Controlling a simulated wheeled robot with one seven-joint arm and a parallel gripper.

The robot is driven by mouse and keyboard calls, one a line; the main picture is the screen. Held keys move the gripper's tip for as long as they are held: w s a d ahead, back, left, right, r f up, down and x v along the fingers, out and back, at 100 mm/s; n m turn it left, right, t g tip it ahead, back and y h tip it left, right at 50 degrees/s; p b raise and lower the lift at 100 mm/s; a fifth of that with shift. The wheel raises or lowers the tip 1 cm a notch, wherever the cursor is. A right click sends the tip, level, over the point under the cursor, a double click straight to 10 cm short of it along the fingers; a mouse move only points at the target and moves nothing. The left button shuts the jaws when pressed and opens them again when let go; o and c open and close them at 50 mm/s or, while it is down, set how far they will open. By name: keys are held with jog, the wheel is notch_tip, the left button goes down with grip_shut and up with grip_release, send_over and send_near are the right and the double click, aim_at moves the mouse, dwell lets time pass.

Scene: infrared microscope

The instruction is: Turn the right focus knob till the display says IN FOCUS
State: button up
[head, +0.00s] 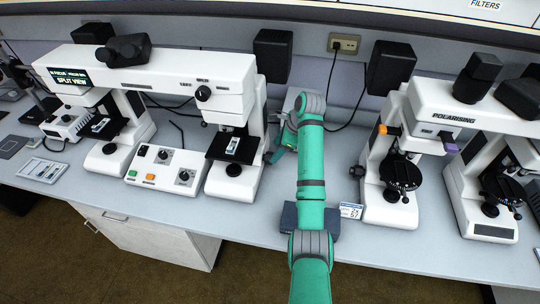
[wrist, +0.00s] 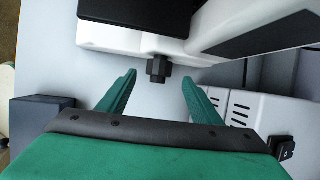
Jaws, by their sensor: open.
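The white twin microscope (head: 150,68) stands at the left, with a display (head: 69,78) reading SPLIT VIEW; its smaller upper line is too small to read surely. My gripper (head: 276,152) is low beside the right side of its right stand, mostly behind my arm. In the wrist view, my gripper (wrist: 159,80) is open, its two green fingers apart. A dark, faceted knob (wrist: 158,68) sticks out of the white body, near and roughly between the fingertips. I see no clear contact. In the head view the knob is hidden or too small to tell.
A control box (head: 163,170) with buttons stands between the twin stands. A polarising microscope (head: 402,160) is right of my arm, with a small card (head: 351,211) near it. A dark blue box (head: 288,217) lies at the bench's front edge. The wrist view shows a vented white box (wrist: 240,108) at right.

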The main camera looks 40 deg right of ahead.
jog(key=x, duration=0.6)
jog(key=shift+f, duration=0.25)
jog(key=shift+a, duration=0.1)
jog(key=c, duration=1.1)
